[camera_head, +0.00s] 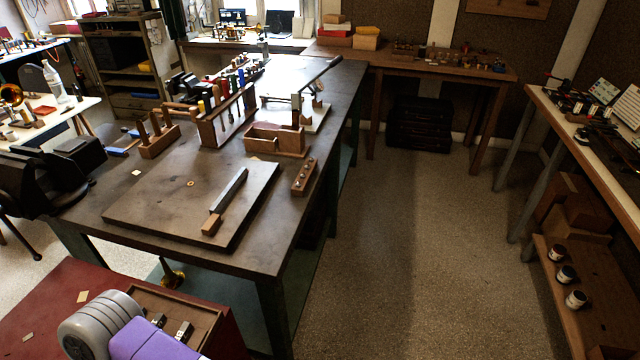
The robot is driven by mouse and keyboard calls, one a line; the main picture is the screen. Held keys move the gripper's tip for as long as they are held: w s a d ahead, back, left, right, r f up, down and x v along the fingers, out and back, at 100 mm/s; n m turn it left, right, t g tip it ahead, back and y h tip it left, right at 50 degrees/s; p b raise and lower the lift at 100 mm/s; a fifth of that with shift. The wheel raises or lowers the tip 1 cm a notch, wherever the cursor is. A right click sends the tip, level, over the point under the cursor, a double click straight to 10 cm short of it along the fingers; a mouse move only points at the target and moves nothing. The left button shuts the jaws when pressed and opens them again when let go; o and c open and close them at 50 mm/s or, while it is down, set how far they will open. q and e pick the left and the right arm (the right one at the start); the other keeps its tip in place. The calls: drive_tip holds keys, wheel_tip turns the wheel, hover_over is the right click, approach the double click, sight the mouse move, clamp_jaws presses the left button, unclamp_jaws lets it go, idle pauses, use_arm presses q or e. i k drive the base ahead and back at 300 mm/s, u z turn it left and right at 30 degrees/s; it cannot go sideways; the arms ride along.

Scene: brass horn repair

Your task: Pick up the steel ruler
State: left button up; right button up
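A straight, narrow grey bar (229,190) lies slanted on a dark flat board (150,205) on the near part of the workbench. A short wooden block (211,225) is at its near end. The bar may be the steel ruler or a tool with a wooden handle; I cannot tell which at this size. No other thing is clearly a ruler. A grey and purple part of my arm shows at the bottom left, well in front of the bench. Neither of my grippers can be made out, and nothing of mine touches the bar.
A wooden block with holes (305,177) stands right of the board. Behind are an open wooden box (275,141), a tool rack (226,118) and a pegged block (158,140). A black vise (60,170) is at the left. The floor (400,270) to the right is clear.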

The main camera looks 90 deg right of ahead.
sight(224, 197)
drive_tip(key=z, duration=2.25)
